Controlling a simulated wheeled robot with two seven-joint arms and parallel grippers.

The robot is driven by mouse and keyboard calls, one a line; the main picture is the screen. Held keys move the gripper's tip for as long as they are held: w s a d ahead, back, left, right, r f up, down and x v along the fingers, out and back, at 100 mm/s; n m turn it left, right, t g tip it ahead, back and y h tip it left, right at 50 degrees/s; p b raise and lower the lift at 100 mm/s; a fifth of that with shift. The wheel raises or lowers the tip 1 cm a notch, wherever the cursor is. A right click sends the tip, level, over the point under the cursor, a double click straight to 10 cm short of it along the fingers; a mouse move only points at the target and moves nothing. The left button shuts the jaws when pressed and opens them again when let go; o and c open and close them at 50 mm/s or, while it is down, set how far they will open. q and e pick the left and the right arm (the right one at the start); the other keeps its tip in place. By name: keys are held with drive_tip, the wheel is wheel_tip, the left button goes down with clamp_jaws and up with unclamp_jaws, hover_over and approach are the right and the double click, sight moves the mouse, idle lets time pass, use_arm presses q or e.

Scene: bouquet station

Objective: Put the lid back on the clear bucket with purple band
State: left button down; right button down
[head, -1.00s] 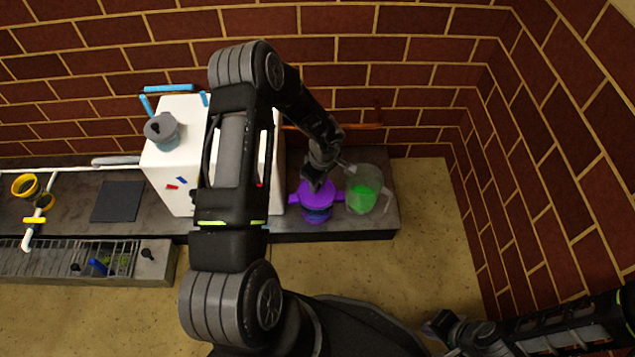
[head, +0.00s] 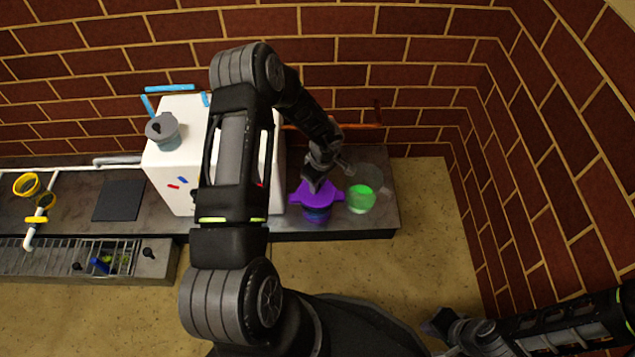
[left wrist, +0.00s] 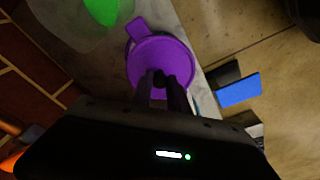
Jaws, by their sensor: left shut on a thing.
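The purple lid (head: 320,197) is at the tip of my left gripper (head: 315,182). The gripper is shut on it from above; the left wrist view also shows the lid (left wrist: 160,65) with both fingers at its middle. The bucket with purple band (head: 317,215) stands on the counter under the lid, mostly hidden by it. I cannot tell whether the lid touches the bucket's rim. My right gripper (head: 440,325) is low at the right, away from the counter; its jaws are too small and dark to read.
A clear container with green contents (head: 361,200) stands close to the right of the bucket. A white box (head: 172,155) with a grey-lidded jar (head: 163,131) on top is to the left. The counter's front edge (head: 330,235) is near.

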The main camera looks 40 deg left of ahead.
use_arm(q)
drive_tip(key=shift+p, duration=0.45)
idle(0.5)
idle(0.3)
drive_tip(key=c, duration=0.7)
unclamp_jaws()
